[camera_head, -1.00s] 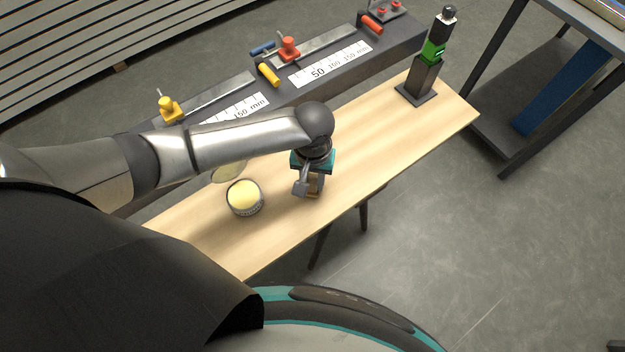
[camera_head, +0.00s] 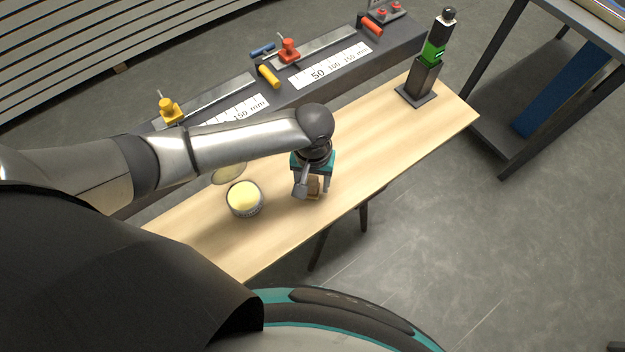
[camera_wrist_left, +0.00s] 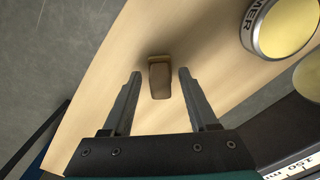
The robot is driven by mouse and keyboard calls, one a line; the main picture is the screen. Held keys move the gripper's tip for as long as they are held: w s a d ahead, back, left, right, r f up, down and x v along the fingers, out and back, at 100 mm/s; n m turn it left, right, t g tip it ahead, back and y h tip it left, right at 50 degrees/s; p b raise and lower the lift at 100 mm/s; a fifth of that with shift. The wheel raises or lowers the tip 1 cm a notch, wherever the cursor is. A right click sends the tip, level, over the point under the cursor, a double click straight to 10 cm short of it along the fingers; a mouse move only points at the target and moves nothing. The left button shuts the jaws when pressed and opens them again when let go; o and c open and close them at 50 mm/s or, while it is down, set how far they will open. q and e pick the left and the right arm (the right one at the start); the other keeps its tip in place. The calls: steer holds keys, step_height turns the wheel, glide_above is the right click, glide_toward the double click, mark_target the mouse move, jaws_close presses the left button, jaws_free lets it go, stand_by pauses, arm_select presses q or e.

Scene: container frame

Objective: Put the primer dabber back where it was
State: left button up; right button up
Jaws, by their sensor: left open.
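The primer dabber (camera_head: 314,187), a small brown block with a yellowish pad at one end, rests on the wooden bench top (camera_head: 385,140). In the left wrist view the dabber (camera_wrist_left: 160,84) lies between my fingers with a gap on both sides. My left gripper (camera_head: 313,192) is open over it, pointing down; its fingers partly hide the dabber in the head view. It also shows in the left wrist view (camera_wrist_left: 160,72). A round primer tin (camera_head: 244,199) with a pale yellow top stands left of the gripper. My right gripper is not in view.
A pale yellow disc (camera_head: 229,172) lies behind the tin, partly hidden by my arm. A dark rail with rulers (camera_head: 330,65) and coloured clamps runs behind the bench. A black-and-green device (camera_head: 428,70) stands at the bench's far right. The bench between it and my gripper is clear.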

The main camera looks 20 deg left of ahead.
mark_target(312, 181)
arm_select(q)
step_height(312, 181, up, 12)
steer(key=p, duration=0.3)
